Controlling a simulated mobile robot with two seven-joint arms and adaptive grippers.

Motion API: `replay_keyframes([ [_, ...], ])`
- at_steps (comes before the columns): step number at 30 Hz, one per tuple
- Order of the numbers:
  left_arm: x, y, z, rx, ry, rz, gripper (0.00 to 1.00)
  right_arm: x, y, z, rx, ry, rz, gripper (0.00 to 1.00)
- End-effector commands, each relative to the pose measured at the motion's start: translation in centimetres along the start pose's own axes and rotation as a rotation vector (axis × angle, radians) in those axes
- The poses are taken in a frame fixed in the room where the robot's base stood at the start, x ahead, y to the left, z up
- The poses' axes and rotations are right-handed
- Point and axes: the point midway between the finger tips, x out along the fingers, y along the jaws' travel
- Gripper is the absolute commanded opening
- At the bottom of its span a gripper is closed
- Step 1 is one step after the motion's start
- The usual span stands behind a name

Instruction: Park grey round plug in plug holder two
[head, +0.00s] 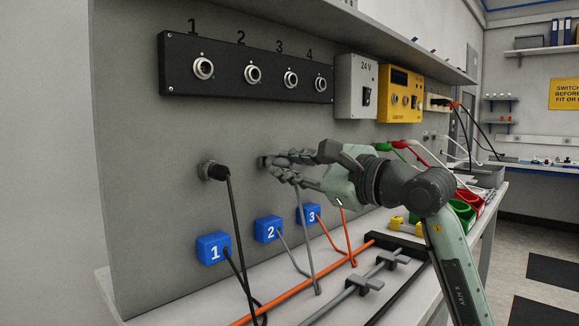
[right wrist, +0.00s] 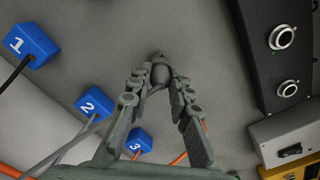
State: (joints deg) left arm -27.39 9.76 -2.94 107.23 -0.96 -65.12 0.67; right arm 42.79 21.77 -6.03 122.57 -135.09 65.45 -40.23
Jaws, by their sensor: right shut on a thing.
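My right gripper (head: 273,164) reaches in from the right to the grey wall, its fingers closed on the grey round plug. In the right wrist view the plug (right wrist: 158,73) shows between the fingertips (right wrist: 160,84), its front end at or very near the wall. A small dark holder (head: 263,162) shows at the fingertips; I cannot tell whether the plug is seated in it. The grey cable (head: 305,235) hangs below the gripper and loops toward blue box 2 (head: 268,229). My left gripper is not in view.
A black plug (head: 213,170) sits in a wall holder to the left. Blue boxes 1 (head: 213,248) and 3 (head: 308,213) flank box 2. A black panel (head: 180,78) with numbered sockets is above. Orange and grey cables and a rail (head: 370,284) lie on the bench.

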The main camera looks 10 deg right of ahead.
Motion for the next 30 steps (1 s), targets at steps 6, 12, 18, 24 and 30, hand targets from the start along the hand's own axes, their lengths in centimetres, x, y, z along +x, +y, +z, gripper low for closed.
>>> replay_keyframes([
  [6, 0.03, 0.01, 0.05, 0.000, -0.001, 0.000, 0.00, 0.28, -0.01, 0.06, 0.000, -0.001, 0.000, 0.00],
  [12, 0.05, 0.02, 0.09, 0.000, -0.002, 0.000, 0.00, 0.58, -0.02, 0.08, 0.000, -0.002, -0.001, 0.00],
  [18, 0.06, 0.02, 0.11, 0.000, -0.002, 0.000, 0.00, 0.88, -0.02, 0.05, 0.001, -0.001, -0.001, 0.00],
  [24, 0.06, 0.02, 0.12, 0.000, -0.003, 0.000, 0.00, 0.94, -0.01, 0.04, 0.001, -0.001, -0.001, 0.00],
  [30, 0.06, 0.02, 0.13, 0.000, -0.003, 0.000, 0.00, 0.94, 0.00, 0.03, 0.001, -0.001, 0.000, 0.43],
])
